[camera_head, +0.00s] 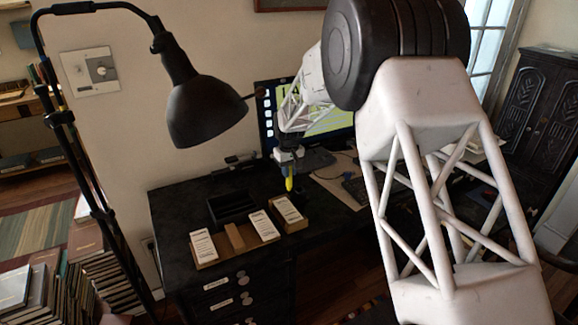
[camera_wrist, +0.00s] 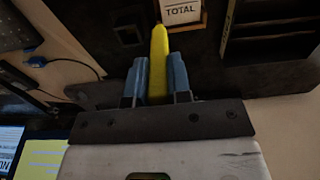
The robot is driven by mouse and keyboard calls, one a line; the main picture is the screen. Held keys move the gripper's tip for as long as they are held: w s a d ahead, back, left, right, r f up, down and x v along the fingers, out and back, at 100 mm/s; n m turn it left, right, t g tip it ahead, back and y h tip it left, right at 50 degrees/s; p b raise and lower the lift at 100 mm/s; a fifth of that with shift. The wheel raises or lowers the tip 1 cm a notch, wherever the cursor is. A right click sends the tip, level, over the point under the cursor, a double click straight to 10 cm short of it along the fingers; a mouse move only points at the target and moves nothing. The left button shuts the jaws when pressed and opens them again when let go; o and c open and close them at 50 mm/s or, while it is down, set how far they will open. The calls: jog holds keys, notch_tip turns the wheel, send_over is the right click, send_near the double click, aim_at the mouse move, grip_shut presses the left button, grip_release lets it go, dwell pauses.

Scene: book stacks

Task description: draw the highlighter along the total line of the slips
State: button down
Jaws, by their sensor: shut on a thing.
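A yellow highlighter (camera_wrist: 158,62) stands between the two blue fingers of my gripper (camera_wrist: 158,80) in the wrist view. My gripper is shut on it. In the head view my gripper (camera_head: 288,165) holds the highlighter (camera_head: 289,183) pointing down, above the desk, behind and right of the slips. White slips lie on tan blocks: a left slip (camera_head: 203,246), a middle slip (camera_head: 263,225) and a right slip (camera_head: 288,209). In the wrist view one slip (camera_wrist: 181,11) shows the word TOTAL just beyond the highlighter's tip. The tip appears apart from it.
A black open tray (camera_head: 232,205) stands behind the slips. A bare tan block (camera_head: 235,237) lies between the left and middle slips. A black lamp (camera_head: 205,110) hangs over the desk's left side.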

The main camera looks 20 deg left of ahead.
aim_at(289, 180)
jog(key=shift+f, duration=1.6)
jog(key=shift+s+a+f, duration=0.3)
jog(key=shift+f, duration=0.05)
jog(key=shift+s+a+f, duration=0.2)
jog(key=shift+s+a, duration=0.3)
jog(key=shift+s, duration=0.05)
jog(key=shift+s+a+f, duration=0.15)
jog(key=shift+s+a, duration=0.35)
jog(key=shift+w+d, duration=1.35)
jog(key=shift+w, duration=0.05)
jog(key=shift+r, duration=4)
jog(key=shift+s+a, duration=0.15)
jog(key=shift+s+a, duration=0.15)
jog(key=shift+a, duration=0.05)
jog(key=shift+f, duration=0.15)
